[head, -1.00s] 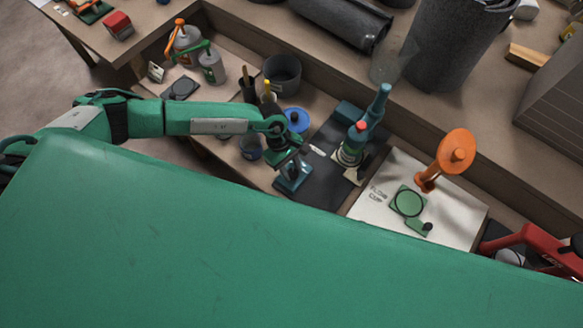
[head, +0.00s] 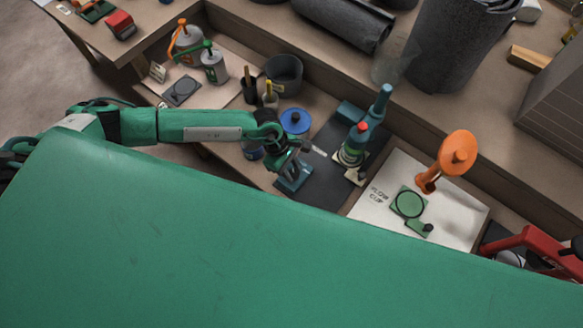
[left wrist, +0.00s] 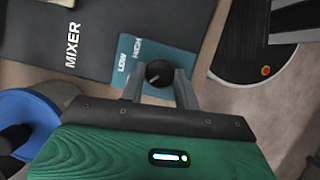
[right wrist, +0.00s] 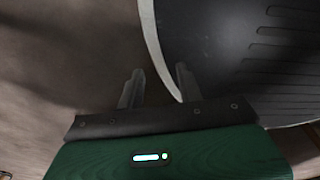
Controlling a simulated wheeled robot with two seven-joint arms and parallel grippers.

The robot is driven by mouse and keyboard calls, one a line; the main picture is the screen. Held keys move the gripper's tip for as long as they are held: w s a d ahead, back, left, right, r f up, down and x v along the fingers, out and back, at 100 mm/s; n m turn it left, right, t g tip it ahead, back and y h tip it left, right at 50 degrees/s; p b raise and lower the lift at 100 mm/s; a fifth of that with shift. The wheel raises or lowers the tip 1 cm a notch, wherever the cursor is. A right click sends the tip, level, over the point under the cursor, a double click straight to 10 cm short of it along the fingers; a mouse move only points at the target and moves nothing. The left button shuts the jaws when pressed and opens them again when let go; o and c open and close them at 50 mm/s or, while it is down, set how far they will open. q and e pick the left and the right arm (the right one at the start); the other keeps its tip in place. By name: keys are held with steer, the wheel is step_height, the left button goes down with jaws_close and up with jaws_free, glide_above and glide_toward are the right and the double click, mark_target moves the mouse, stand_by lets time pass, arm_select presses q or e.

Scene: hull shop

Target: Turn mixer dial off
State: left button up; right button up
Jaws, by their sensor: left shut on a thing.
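The mixer dial (left wrist: 158,73) is a round black knob with a pale line on it. It sits by a blue panel (left wrist: 130,49) marked LOW and HIGH in the left wrist view. My left gripper (left wrist: 159,84) has a finger on each side of the dial and is shut on it. In the head view the left gripper (head: 292,168) is over the small blue box (head: 294,181) in front of the blue mixer (head: 376,112), and the dial is hidden there. My right gripper (right wrist: 158,80) has its fingers apart with nothing between them.
A dark mat marked MIXER (left wrist: 35,38) lies under the blue panel. A blue-lidded container (head: 295,121) stands close left of the left gripper. A pale flow cup mat (head: 457,220) with an orange stand (head: 458,155) is at the right.

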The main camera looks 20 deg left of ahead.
arm_select(q)
steer(key=o, duration=1)
arm_select(e)
steer(key=shift+w, duration=0.25)
arm_select(q)
steer(key=shift+r, duration=0.1)
arm_select(e)
steer(key=shift+d, duration=0.1)
arm_select(q)
steer(key=shift+w+a+r, duration=0.1)
steer(key=shift+a+r, duration=0.1)
steer(key=shift+r, duration=0.1)
steer(key=b+v, duration=0.2)
steer(key=v, duration=1.1)
arm_select(e)
steer(key=shift+w+f, duration=0.2)
steer(key=shift+w, duration=0.35)
steer(key=shift+w+f, duration=0.15)
steer(key=shift+w, duration=0.35)
steer(key=shift+w, duration=0.25)
